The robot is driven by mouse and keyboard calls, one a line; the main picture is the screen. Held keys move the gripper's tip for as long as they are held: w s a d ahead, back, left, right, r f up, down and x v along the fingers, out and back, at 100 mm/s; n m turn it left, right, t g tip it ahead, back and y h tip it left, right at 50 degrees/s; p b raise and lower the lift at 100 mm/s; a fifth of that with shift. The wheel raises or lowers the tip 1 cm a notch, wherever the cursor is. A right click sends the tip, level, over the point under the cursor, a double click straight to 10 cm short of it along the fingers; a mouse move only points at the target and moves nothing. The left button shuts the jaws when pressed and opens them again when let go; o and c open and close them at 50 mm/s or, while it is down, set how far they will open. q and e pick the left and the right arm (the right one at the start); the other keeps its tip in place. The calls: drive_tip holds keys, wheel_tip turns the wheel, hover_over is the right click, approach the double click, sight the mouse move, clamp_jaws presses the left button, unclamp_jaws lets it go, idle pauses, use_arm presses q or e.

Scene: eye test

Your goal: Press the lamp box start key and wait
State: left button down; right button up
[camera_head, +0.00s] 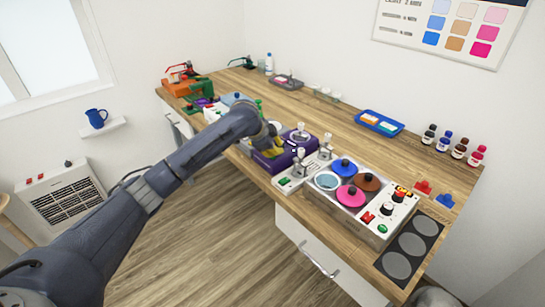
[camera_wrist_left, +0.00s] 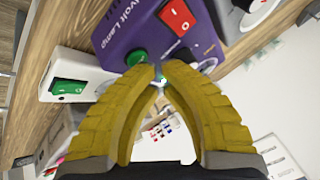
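The purple lamp box (camera_head: 268,163) stands near the front edge of the bench, partly hidden behind my left gripper in the head view. In the left wrist view the lamp box (camera_wrist_left: 125,24) carries part of the word "Lamp", a red rocker switch (camera_wrist_left: 177,16) and a round green key (camera_wrist_left: 136,57). My left gripper (camera_wrist_left: 158,72) has yellow fingers whose tips come together, holding nothing I can make out. The tips appear close beside the green key; I cannot tell whether they touch it. The left gripper (camera_head: 270,143) is over the box's front side in the head view. My right gripper is not in view.
A white unit with a green rocker switch (camera_wrist_left: 68,88) sits beside the lamp box. To its right is a panel of colored lidded pots (camera_head: 350,195) with knobs. A blue tray (camera_head: 363,116) and small bottles (camera_head: 444,141) stand at the back. Bare wood lies between.

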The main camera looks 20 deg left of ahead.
use_arm(q)
drive_tip(key=shift+f, duration=0.25)
idle(0.4)
drive_tip(key=shift+r, duration=0.8)
drive_tip(key=shift+r, duration=0.1)
drive_tip(key=shift+r, duration=2.4)
